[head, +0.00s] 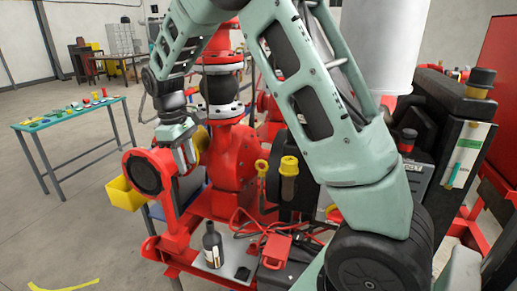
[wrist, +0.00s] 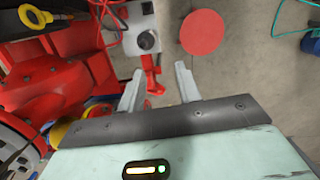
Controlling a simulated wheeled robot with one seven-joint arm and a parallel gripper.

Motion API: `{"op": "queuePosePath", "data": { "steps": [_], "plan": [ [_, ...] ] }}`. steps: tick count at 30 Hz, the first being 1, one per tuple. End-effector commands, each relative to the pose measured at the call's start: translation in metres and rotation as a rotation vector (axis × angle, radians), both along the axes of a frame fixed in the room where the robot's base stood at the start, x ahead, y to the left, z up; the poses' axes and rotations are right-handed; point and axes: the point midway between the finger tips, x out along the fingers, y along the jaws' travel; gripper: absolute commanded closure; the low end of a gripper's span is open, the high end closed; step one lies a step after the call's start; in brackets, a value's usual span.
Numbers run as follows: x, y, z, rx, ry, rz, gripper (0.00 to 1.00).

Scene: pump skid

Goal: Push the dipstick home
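The pump skid (head: 232,160) carries two small yellow-topped parts near its middle. One is a small yellow head (head: 262,166) on a dark stem, which looks like the dipstick; how far it is seated I cannot tell. In the wrist view a yellow ring handle (wrist: 33,18) shows at the top left, probably the same part. Beside it in the head view is a yellow cap on an amber body (head: 289,165). My gripper (wrist: 158,87) is open and empty, its two fingers apart. In the head view my gripper (head: 188,152) hangs left of the yellow head, by the red pump end.
A dark bottle (head: 212,246) stands on the skid's front tray. A red case (head: 276,250) with red leads lies beside it. A yellow bin (head: 124,194) is at the left. A teal-topped table (head: 68,112) stands farther left, with open floor around it. A red disc (wrist: 203,32) lies below.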

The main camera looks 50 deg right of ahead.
Motion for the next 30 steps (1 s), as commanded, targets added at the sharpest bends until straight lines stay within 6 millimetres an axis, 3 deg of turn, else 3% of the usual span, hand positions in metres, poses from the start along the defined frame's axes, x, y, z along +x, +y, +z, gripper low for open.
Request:
{"op": "queuePosePath", "data": {
  "steps": [1,3,6,9,12,17,30],
  "plan": [
    [0.021,-0.046,0.010,-0.045,0.020,-0.028,0.66],
    [0.038,-0.100,0.016,-0.105,0.051,-0.043,0.66],
    [0.049,-0.165,0.024,-0.181,0.097,-0.055,0.66],
    [0.053,-0.206,0.031,-0.235,0.134,-0.058,0.66],
    [0.054,-0.228,0.035,-0.264,0.156,-0.058,0.66],
    [0.051,-0.238,0.029,-0.273,0.167,-0.056,0.66],
    [0.027,-0.264,-0.045,-0.272,0.168,-0.058,0.66]
  ]
}}
